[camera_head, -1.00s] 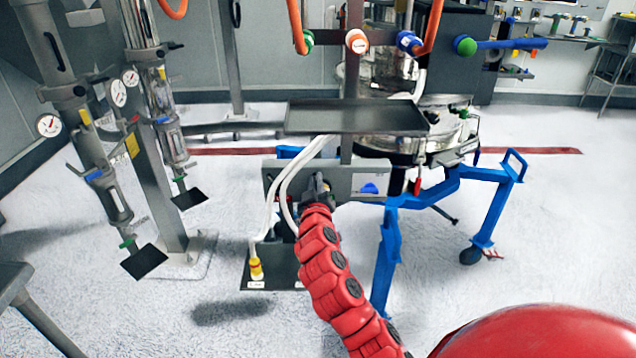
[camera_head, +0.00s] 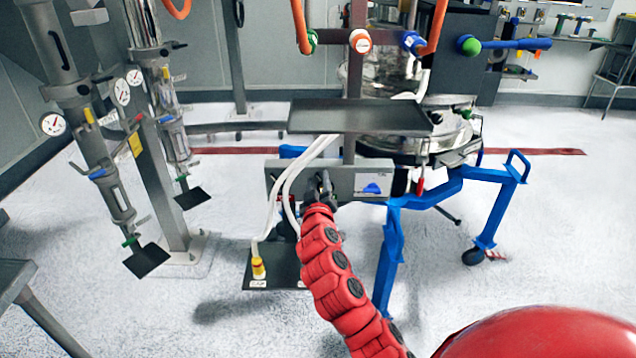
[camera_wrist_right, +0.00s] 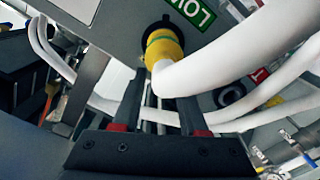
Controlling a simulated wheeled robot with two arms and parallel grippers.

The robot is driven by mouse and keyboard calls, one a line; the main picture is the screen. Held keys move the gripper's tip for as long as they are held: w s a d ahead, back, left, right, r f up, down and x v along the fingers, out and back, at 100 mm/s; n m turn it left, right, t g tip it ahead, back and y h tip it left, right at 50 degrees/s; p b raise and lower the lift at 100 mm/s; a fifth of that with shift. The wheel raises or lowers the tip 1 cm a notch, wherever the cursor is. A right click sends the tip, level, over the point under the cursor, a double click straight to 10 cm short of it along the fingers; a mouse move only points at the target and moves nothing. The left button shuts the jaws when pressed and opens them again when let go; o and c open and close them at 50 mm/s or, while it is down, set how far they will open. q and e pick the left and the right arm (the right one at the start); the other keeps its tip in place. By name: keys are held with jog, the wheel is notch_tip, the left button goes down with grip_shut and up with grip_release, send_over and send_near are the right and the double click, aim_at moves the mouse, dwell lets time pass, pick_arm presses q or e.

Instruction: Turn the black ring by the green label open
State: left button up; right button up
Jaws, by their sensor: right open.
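The green label (camera_wrist_right: 194,10) with white lettering is at the top of the right wrist view, on a grey panel (camera_wrist_right: 108,22). Beside it a yellow fitting (camera_wrist_right: 163,46) with a thick white hose comes out of the panel. A dark ring (camera_wrist_right: 159,24) shows at the fitting's panel end, partly hidden by the fitting. My right gripper (camera_wrist_right: 160,90) is open, its two fingers below the yellow fitting and pointing toward it. Nothing is seen held between them. In the head view my right gripper (camera_head: 320,186) is at the panel's front; the label cannot be made out there. My left gripper is out of view.
White hoses (camera_head: 272,205) hang in front of the panel, left of my gripper. Another dark round fitting (camera_wrist_right: 230,95) sits near a red label (camera_wrist_right: 259,75). A dark tray (camera_head: 360,117) juts out above. A blue frame (camera_head: 393,250) stands to the right.

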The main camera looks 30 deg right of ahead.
jog(key=p+v, duration=0.4)
jog(key=v, duration=1.3)
jog(key=shift+s, duration=0.25)
